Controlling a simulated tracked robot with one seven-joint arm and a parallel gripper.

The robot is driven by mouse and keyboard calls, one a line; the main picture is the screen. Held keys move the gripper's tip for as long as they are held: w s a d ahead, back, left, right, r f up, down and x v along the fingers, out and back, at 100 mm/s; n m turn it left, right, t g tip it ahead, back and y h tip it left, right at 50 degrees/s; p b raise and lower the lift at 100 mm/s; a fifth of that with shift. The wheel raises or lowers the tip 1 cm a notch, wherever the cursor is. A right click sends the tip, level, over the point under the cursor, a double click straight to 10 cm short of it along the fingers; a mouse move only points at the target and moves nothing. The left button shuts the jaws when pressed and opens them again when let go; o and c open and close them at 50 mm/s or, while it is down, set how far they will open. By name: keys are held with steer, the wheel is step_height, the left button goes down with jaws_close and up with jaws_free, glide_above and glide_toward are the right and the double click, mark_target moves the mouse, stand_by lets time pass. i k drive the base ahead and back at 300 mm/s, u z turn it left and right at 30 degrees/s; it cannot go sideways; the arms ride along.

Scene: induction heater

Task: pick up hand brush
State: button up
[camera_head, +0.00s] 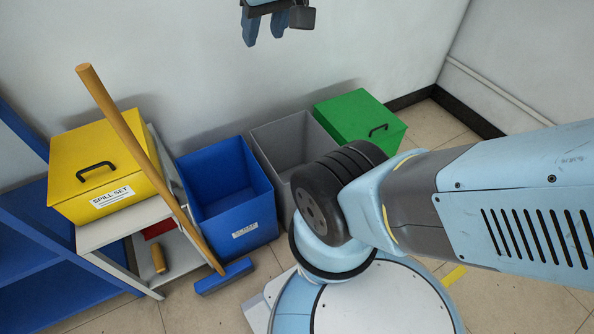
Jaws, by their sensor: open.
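A wooden handle (159,259) lies on the lower shelf of the small grey stand, close to a dark red piece (158,228). Together they look like the hand brush, but the stand's top and the long broom hide part of this spot, so I cannot tell its full shape. My gripper (265,30) shows at the top edge, with two blue fingers pointing down and apart. It is open and empty, well above and to the right of the stand.
A long broom (131,141) leans across the front of the stand (105,231), its blue head on the floor. A yellow spill-set box (75,160) sits on top. Blue (230,215), grey (290,140) and green (350,113) bins stand to the right. Blue shelving (60,260) is at left.

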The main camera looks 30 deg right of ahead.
mark_target(158, 255)
steer(key=z, duration=0.1)
steer(key=k, duration=1.7)
steer(key=u, duration=0.45)
steer(key=i, duration=1)
steer(key=z, duration=0.05)
